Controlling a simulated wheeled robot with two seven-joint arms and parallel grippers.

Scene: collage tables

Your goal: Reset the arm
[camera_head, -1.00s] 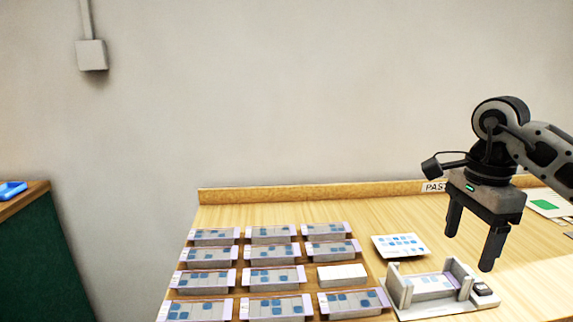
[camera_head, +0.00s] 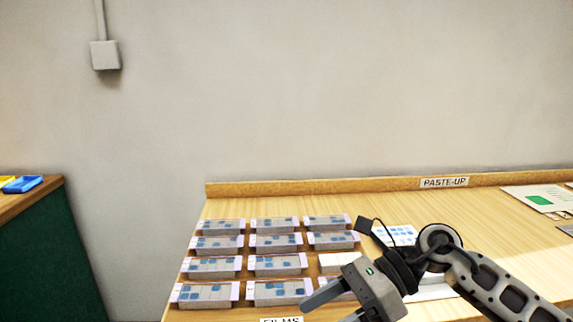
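My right gripper (camera_head: 333,306) is low at the front of the wooden table, with its arm coming in from the right. Its fingers point to the lower left, over the front right of the rows of grey film blocks. No held object shows. The gripper and forearm hide the grey-white holder at the front and part of a printed card (camera_head: 396,235). My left gripper is not in view.
Several grey blocks with blue squares (camera_head: 275,264) stand in rows on the wooden table (camera_head: 490,235). A plain white block (camera_head: 338,260) sits among them. A "PASTE-UP" label (camera_head: 444,183) is on the back ledge. A green-patched sheet (camera_head: 539,200) lies right. A blue tray (camera_head: 22,184) is far left.

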